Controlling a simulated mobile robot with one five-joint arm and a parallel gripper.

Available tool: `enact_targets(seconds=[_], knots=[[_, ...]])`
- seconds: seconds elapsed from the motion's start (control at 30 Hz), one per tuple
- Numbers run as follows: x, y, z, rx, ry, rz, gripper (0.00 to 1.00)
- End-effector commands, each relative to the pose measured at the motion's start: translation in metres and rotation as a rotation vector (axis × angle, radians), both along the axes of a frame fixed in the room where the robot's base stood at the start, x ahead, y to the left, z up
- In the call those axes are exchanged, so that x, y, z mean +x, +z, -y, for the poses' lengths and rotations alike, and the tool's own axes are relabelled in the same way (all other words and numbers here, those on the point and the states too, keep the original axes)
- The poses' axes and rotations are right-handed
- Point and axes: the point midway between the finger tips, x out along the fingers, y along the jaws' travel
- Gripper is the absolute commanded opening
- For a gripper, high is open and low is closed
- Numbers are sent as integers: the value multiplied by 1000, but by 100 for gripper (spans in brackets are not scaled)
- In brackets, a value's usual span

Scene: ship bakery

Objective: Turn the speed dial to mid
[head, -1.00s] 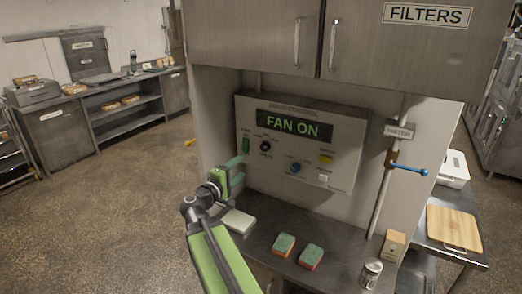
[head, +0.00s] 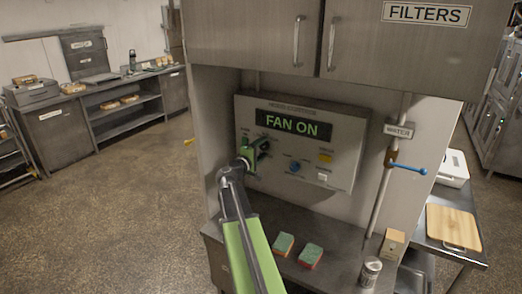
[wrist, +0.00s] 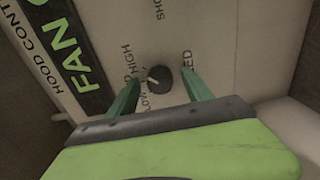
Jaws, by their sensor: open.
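The speed dial (wrist: 159,79) is a small dark round knob on the hood control panel (head: 345,130). In the wrist view it sits between the two green fingers of my gripper (wrist: 161,77), which is open with one finger on each side of it. Small gaps show between knob and fingers. A pale pointer mark on the knob faces left in that view, toward the labels. LOW and HIGH are legible there, with the label between them partly covered by a finger. In the head view my gripper (head: 257,152) is at the panel's left part and hides the dial.
The panel display (head: 292,124) reads FAN ON. Two sponges (head: 284,244) and a can (head: 371,271) stand on the counter below. Cabinets (head: 330,40) hang above.

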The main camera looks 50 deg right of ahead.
Motion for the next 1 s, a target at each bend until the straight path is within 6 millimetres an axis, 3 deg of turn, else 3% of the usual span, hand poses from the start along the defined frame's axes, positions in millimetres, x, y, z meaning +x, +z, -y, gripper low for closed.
enact_targets(seconds=[0.13, 0.6, 1.0], knots=[[0, 0, -1, 0, 1, 0, 59], [1, 0, -2, 0, 1, 0, 0], [1, 0, -2, -20, 3, -84, 0]])
